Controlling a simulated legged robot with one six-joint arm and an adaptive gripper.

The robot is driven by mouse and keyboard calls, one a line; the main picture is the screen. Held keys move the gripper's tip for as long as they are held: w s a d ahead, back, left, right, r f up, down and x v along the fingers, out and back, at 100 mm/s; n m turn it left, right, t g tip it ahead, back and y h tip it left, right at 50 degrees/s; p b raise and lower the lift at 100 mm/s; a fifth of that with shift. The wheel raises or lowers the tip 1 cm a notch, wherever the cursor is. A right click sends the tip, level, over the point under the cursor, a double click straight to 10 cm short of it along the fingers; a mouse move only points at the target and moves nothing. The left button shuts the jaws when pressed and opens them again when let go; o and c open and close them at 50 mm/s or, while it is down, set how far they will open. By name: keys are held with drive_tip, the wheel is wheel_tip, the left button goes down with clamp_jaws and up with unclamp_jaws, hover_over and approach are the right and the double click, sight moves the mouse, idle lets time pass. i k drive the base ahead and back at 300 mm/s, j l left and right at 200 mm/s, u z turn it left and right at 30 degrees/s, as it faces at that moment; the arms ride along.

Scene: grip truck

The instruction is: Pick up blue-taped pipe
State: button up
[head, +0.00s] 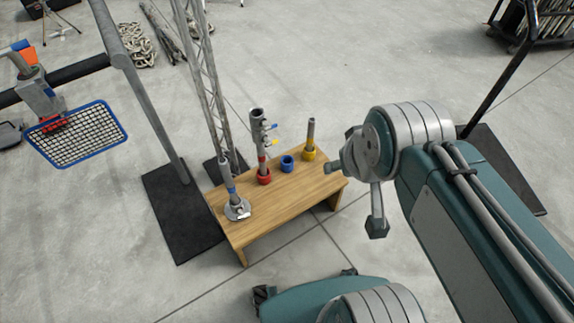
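The blue-taped pipe (229,180) is a grey pipe with a blue band. It stands nearly upright in a metal flange base (237,210) at the left end of a low wooden bench (270,215). My gripper (354,198) is at the bench's right end, well to the right of this pipe and apart from it. Its two fingers are spread, with nothing seen between them. An empty blue ring (287,163) sits on the bench between a red-ringed pipe fitting (258,140) and a yellow-ringed pipe (310,135).
A lattice truss (207,80) rises close behind the blue-taped pipe. A grey post (150,105) stands on a black base plate (178,220) left of the bench. A blue-framed mesh tray (78,133) is farther left. A black cart (525,30) is at upper right. Open concrete floor lies behind the bench.

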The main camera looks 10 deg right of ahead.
sight(224, 163)
drive_tip(key=i+j+u, duration=0.1)
drive_tip(key=u, duration=0.35)
drive_tip(key=i+u, duration=0.2)
drive_tip(key=u, duration=0.2)
drive_tip(key=i+u, duration=0.15)
drive_tip(key=u, duration=0.3)
